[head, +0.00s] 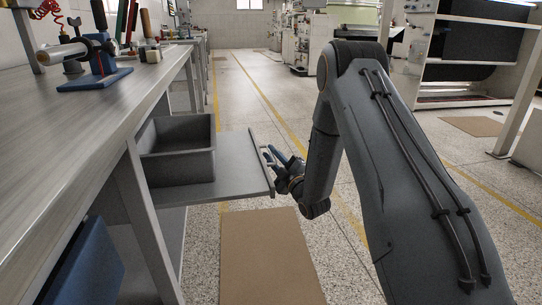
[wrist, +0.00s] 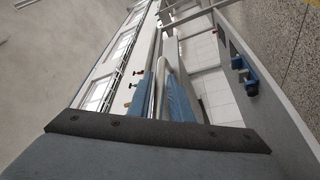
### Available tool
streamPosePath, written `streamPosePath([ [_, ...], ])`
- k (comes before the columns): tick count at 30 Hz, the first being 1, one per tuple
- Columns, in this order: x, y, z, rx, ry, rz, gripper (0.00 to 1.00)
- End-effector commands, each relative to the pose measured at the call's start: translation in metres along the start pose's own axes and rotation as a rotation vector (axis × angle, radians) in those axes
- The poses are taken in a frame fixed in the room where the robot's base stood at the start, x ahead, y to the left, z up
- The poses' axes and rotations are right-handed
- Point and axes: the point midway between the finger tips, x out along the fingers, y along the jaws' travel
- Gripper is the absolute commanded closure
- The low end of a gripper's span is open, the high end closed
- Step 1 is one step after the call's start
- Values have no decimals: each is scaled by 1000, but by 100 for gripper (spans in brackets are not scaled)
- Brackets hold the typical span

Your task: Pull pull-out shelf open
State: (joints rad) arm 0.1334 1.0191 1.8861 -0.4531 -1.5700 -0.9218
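The pull-out shelf (head: 240,160) is a flat grey board in the head view. It sticks out from under the workbench on the left, over the aisle. A small handle (head: 267,154) is on its front edge. My gripper (head: 274,160) is right at this front edge, by the handle. The fingers are small and partly overlap the handle, so I cannot tell whether they are closed on it.
A grey open bin (head: 178,155) stands on the shelf. The long workbench (head: 75,125) runs along the left, with a blue-based tool (head: 95,80) on it. A brown mat (head: 268,255) lies on the floor below. The aisle (head: 240,95) beyond is clear.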

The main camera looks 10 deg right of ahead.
Motion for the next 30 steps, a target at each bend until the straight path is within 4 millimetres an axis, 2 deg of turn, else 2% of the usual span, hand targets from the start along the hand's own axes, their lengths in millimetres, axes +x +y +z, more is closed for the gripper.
streamPosePath([
  [5,-19,0,0,2,-3,-3,82],
  [15,-69,0,1,1,-3,-1,82],
  [20,-77,0,0,1,-1,-2,82],
  [30,-78,0,0,1,-1,-1,82],
])
